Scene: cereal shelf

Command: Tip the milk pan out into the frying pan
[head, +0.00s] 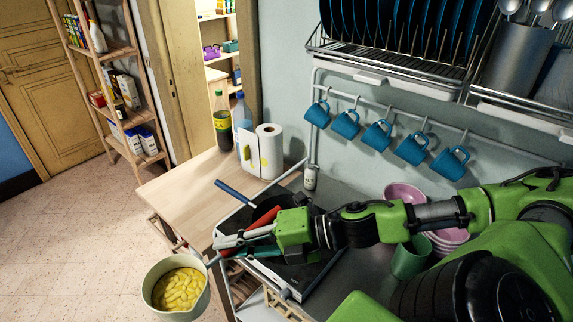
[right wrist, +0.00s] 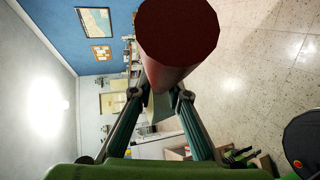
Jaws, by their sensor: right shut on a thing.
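The milk pan (head: 153,281) is pale, filled with yellow pieces, and held out over the floor beyond the counter's left edge, roughly upright. My right gripper (head: 232,244) is shut on its handle. The handle's dark red end (right wrist: 178,40) fills the upper middle of the right wrist view, between the fingers. A dark pan with a blue handle (head: 235,190), which looks like the frying pan, sits on the dark hob behind my gripper. My gripper and wrist hide much of it, so I cannot see its inside clearly. My left gripper is not in view.
A paper towel roll (head: 268,150) and bottles (head: 222,122) stand on the wooden counter (head: 185,187). Blue mugs (head: 377,135) hang under the dish rack. A green cup (head: 408,258) and pink bowls (head: 447,243) stand right. Floor is clear at left.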

